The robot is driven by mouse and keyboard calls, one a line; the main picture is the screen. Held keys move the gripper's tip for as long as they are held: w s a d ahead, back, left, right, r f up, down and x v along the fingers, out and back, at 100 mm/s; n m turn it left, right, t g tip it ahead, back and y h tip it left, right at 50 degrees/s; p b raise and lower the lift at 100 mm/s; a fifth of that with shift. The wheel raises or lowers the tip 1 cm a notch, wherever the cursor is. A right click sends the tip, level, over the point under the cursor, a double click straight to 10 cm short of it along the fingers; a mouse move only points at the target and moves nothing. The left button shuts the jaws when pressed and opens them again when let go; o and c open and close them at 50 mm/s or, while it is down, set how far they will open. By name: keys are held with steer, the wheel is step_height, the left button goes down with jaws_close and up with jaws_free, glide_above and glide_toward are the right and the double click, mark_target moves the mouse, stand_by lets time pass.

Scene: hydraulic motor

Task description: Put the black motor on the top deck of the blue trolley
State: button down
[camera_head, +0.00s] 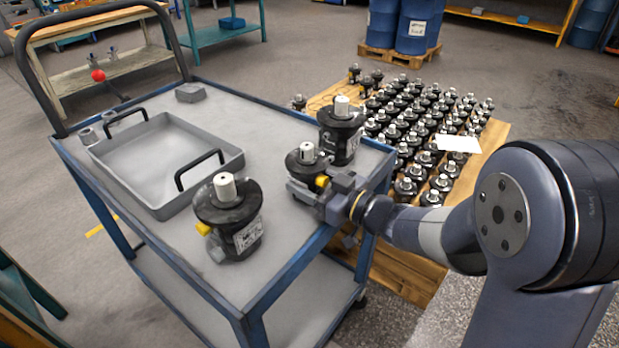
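The blue trolley's grey top deck (285,235) fills the left and middle. A black motor (304,158) with a pale shaft and yellow plug is upright at the deck's right side. My gripper (310,188) reaches in from the right, low at this motor. One finger is in front of its lower body; the far finger is hidden. I cannot tell if the fingers press on it or whether its base touches the deck. A larger black motor (341,135) stands just behind. Another large black motor (231,218) stands upright at the front of the deck.
A grey tray (115,180) with two black handles lies on the deck's left. A small grey block (190,92) is at the back. A wooden pallet (415,275) holding many motors stands right of the trolley. Clear deck lies between the tray and the motors.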

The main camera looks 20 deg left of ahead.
steer(key=c, duration=0.5)
jaws_free()
steer(key=shift+f, duration=0.15)
steer(key=shift+r, duration=0.25)
steer(key=p+v, duration=0.1)
steer(key=v, duration=1.1)
steer(key=shift+f, duration=0.1)
